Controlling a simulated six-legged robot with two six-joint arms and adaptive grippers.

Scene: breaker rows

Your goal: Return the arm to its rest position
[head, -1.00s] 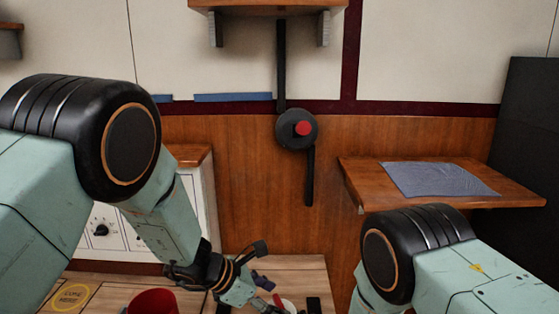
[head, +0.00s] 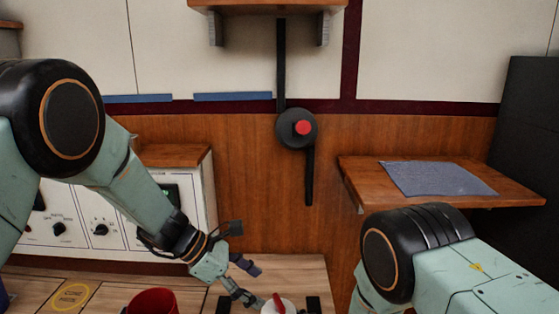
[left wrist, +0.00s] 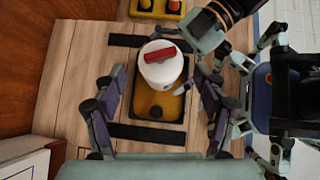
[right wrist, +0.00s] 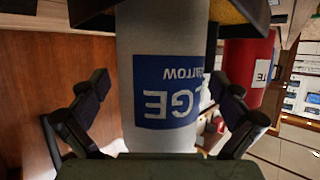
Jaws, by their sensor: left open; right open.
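My left gripper (head: 250,283) is low in the head view, above the wooden counter beside a white canister (head: 278,307) with a red top piece. In the left wrist view the canister (left wrist: 160,68) stands on a yellow tray (left wrist: 157,103), between the spread, open fingers of the left gripper (left wrist: 158,76); I see no grip on it. My right arm (head: 425,255) is at the right of the head view, its gripper out of that frame. In the right wrist view the open right gripper (right wrist: 158,88) faces a white cylinder with a blue label (right wrist: 165,90); contact is unclear.
A red container (head: 152,302) stands on the counter (head: 110,292), left of the canister; a red cylinder (right wrist: 250,65) shows in the right wrist view. A white knob panel (head: 75,225) is behind my left arm. A wooden shelf (head: 355,180) with a blue cloth (head: 438,179) juts out at right.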

